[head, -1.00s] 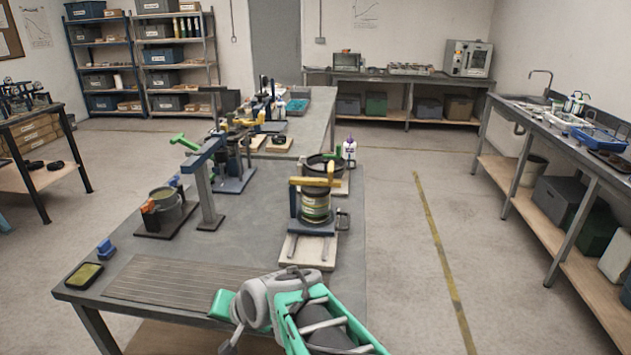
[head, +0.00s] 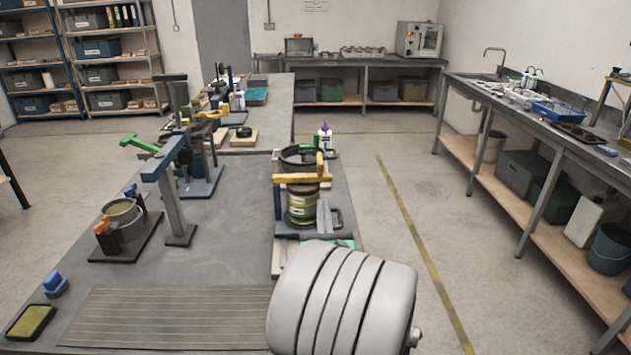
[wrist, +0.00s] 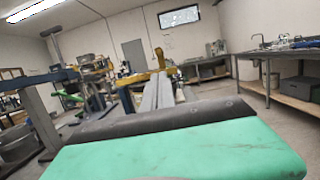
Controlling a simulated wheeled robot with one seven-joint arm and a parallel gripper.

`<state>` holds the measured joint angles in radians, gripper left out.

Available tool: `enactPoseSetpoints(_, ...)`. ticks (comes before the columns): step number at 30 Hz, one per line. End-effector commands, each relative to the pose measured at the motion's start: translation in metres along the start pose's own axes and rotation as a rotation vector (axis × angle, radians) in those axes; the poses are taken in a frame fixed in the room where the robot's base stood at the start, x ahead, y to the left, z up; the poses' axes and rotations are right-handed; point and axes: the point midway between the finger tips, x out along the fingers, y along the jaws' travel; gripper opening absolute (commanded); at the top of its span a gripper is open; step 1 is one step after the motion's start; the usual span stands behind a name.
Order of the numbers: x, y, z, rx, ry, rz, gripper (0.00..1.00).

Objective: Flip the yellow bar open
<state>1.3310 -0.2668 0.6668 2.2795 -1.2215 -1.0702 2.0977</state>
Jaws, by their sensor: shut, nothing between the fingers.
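The yellow bar (head: 300,179) lies level across the top of a can (head: 302,207) with a yellow-green label, in the head view. An upright knob stands near the bar's right end. A dark blue post (head: 278,204) stands at the bar's left end. My gripper (head: 326,208) is shut and empty, just right of the can and below the bar's right end; my arm hides part of it. In the wrist view the grey fingers (wrist: 161,82) point at the yellow bar (wrist: 132,79) and its knob. I cannot tell whether they touch it.
A blue post with a green lever (head: 140,144) and a grey pot (head: 122,216) stand to the left. A black round pan (head: 303,154) and a white bottle (head: 324,138) are behind the can. The ribbed mat (head: 165,315) at the front is clear.

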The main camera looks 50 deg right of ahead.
Motion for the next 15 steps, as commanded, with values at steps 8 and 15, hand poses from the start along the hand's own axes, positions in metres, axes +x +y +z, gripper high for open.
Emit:
enactPoseSetpoints(8, 0.014, -0.004, 0.002, -0.004, 0.004, -0.006, 0.0)
enactPoseSetpoints(15, 0.063, -0.002, 0.005, -0.006, 0.003, -0.001, 0.0)
